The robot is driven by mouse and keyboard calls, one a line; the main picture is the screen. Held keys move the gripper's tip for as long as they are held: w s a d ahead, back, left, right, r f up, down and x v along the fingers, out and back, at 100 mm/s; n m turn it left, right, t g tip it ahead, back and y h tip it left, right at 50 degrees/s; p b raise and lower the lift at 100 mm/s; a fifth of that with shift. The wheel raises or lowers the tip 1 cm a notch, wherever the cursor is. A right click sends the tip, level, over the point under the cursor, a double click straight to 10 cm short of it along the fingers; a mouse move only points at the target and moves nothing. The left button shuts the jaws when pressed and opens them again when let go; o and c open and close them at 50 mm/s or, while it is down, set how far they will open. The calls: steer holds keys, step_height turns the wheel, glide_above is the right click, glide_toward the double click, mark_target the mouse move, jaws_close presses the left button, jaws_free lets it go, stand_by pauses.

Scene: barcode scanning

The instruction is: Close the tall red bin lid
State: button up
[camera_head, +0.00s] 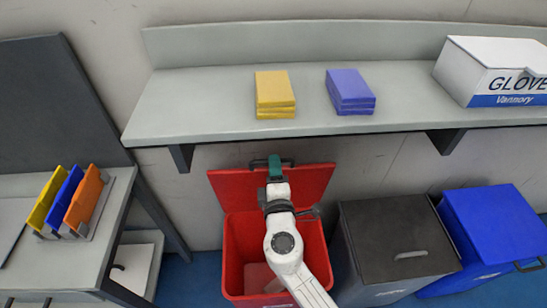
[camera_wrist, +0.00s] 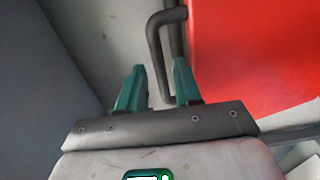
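The tall red bin (camera_head: 315,255) stands on the floor below the shelf, its mouth uncovered. Its red lid (camera_head: 308,183) is swung up and back towards the wall; it also fills the upper right of the wrist view (camera_wrist: 255,55). A dark bar handle (camera_head: 258,163) is at the lid's upper edge; it also shows in the wrist view (camera_wrist: 155,40). My gripper (camera_head: 275,163) is at this handle, green fingers pointing towards it. In the wrist view the fingers (camera_wrist: 158,78) are apart, with part of the handle appearing between them. I cannot tell whether they touch it.
A grey shelf (camera_head: 210,95) overhangs just above the lid, with yellow packs (camera_head: 274,92), blue packs (camera_head: 350,90) and a glove box (camera_head: 490,70). A black bin (camera_head: 390,235) and a blue bin (camera_head: 490,225) stand right. A side table (camera_head: 110,215) with coloured folders (camera_head: 68,200) is left.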

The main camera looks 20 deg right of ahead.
steer(key=shift+x, duration=1.55)
jaws_close()
